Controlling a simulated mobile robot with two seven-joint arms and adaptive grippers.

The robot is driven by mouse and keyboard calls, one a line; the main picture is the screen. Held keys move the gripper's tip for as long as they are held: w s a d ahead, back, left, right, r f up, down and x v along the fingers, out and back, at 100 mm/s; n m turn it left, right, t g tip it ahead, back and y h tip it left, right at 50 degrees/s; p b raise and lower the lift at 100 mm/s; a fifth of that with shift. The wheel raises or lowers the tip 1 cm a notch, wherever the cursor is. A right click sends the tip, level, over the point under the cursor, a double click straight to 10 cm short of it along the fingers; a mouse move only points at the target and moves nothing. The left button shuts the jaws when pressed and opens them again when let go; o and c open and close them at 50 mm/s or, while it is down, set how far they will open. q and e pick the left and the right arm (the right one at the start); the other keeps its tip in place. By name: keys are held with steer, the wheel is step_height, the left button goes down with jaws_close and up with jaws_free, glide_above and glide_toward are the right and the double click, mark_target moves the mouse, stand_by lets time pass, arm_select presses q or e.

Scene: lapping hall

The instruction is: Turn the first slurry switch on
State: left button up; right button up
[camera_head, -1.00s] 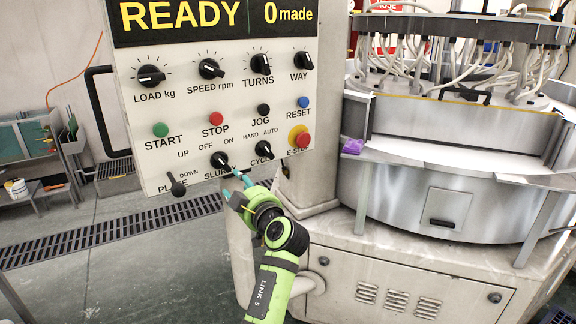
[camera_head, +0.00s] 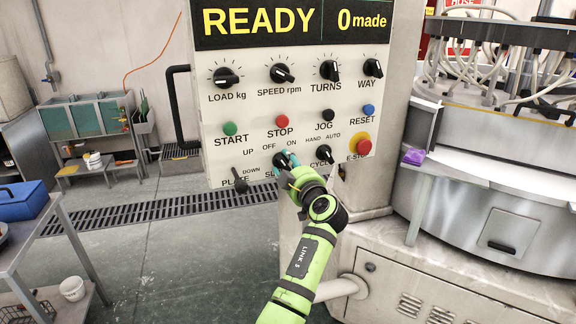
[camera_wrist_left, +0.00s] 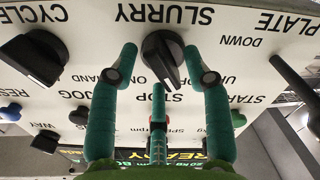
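The slurry switch is a black rotary knob (camera_head: 281,160) on the lower row of the white control panel (camera_head: 215,160), partly hidden by my left gripper in the head view. In the left wrist view, upside down, the knob (camera_wrist_left: 160,50) stands between my teal fingertips, its ridge leaning lower right, toward the UP side. The OFF and ON words sit above it in the head view. My left gripper (camera_head: 290,166) is open around the knob (camera_wrist_left: 160,62). A gap shows at the left finger; the right finger is close to or touching the knob. My right gripper is not in view.
The cycle knob (camera_head: 324,153) is just right of the slurry knob. The plate lever (camera_head: 240,181) sticks out at the left. A red E-stop button (camera_head: 363,147) is farther right. A metal table with a blue box (camera_head: 22,201) stands at the left.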

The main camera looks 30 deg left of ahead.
arm_select(q)
jaws_close()
steer(key=shift+f+m+b, duration=0.15)
steer(key=shift+m+b, duration=0.65)
steer(key=shift+b, duration=0.15)
steer(key=m+b, duration=0.1)
steer(key=m, duration=0.1)
steer(key=shift+m+b, duration=0.3)
steer(key=shift+b, duration=0.05)
steer(key=m, duration=0.3)
steer(key=shift+m+b, duration=0.3)
steer(key=shift+b, duration=0.1)
steer(key=shift+m, duration=2)
steer(key=shift+o, duration=0.8)
jaws_free()
